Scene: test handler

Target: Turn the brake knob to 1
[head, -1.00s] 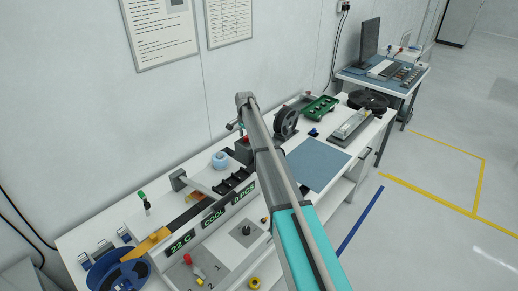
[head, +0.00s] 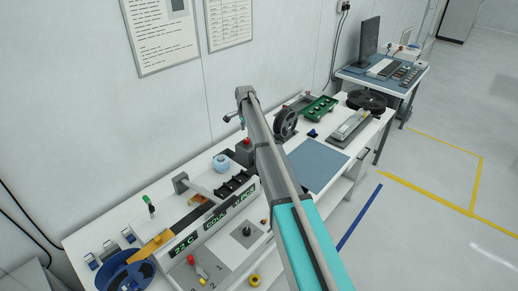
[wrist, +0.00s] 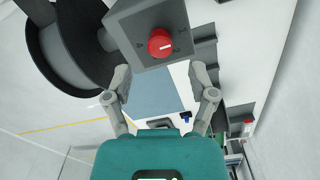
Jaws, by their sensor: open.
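The red round brake knob (wrist: 161,43) sits on the face of a grey box (wrist: 145,18) at the top of the wrist view. A short white pointer line on the knob points toward the right. Small marks surround it, too small to read surely. My gripper (wrist: 161,73) is open and empty, its fingers spread to either side below the knob and apart from it. In the head view my gripper (head: 232,117) is small at the far end of my arm.
A black reel (wrist: 65,45) is close left of the knob's box; it also shows in the head view (head: 285,123). A blue mat (head: 318,164) lies clear. The wall is behind.

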